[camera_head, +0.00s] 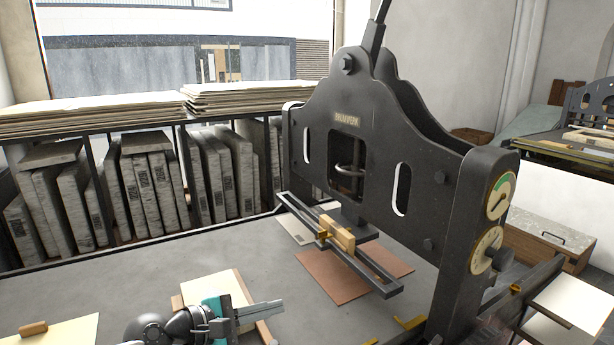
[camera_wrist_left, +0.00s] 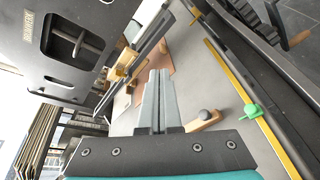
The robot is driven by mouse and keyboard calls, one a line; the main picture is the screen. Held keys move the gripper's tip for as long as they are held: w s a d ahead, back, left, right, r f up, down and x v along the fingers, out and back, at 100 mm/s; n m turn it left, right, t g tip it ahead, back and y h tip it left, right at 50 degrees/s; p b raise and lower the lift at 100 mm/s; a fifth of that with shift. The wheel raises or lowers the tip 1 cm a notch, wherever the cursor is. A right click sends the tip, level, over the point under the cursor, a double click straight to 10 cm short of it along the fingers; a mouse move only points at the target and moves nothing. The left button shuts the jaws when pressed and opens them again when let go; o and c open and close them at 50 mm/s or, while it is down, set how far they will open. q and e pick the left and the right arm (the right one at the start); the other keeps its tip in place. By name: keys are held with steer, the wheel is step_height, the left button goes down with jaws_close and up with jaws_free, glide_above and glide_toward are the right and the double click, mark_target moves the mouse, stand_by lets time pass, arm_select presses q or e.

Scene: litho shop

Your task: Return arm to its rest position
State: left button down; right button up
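My left gripper (camera_head: 272,308) is in the lower middle of the head view, above the grey press bed and in front of the black press. Its two grey fingers lie side by side, pointing right. In the left wrist view the left gripper (camera_wrist_left: 159,76) shows its fingers pressed together, with nothing seen between them. Part of my left arm (camera_head: 170,328) shows at the bottom edge of the head view. My right gripper is in neither view.
The black press (camera_head: 400,150) stands right of my left gripper, with a wooden scraper (camera_head: 338,235) over a copper-brown sheet (camera_head: 335,280). A cream sheet (camera_head: 215,287) lies under the gripper. Grey stone slabs (camera_head: 150,190) fill the rack behind. The bed's left part is mostly clear.

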arm_select(q)
step_height(320, 180, up, 5)
steer(key=s+d+n+t+h, duration=0.1)
steer(key=d+n+t, duration=0.1)
steer(key=n+t, duration=0.5)
steer(key=s+a+f+n+y, duration=0.1)
steer(key=a+n+y, duration=0.25)
steer(key=n, duration=0.55)
steer(key=s+a+n+t+y, duration=0.1)
steer(key=a+n+y, duration=0.3)
steer(key=n, duration=0.6)
steer(key=s+a+f+n+y, duration=0.1)
steer(key=s+a+n+y, duration=0.15)
steer(key=n+y, duration=0.45)
steer(key=s+a+f+n+g, duration=0.3)
steer(key=s+f+n+g, duration=0.6)
steer(key=s+f+n, duration=0.55)
steer(key=s+d+f+n+g+h, duration=0.1)
steer(key=s+d+n+g+h, duration=0.1)
steer(key=s+n+g, duration=0.65)
steer(key=s+f+m+t, duration=0.1)
steer(key=s+f, duration=0.1)
steer(key=f, duration=1)
steer(key=s+f+m+t, duration=0.1)
steer(key=s+f+t, duration=0.1)
steer(key=f, duration=1)
steer(key=s+a+f+g, duration=0.1)
steer(key=s+a+f, duration=0.3)
steer(key=s+f, duration=0.8)
steer(key=shift+s, duration=0.9)
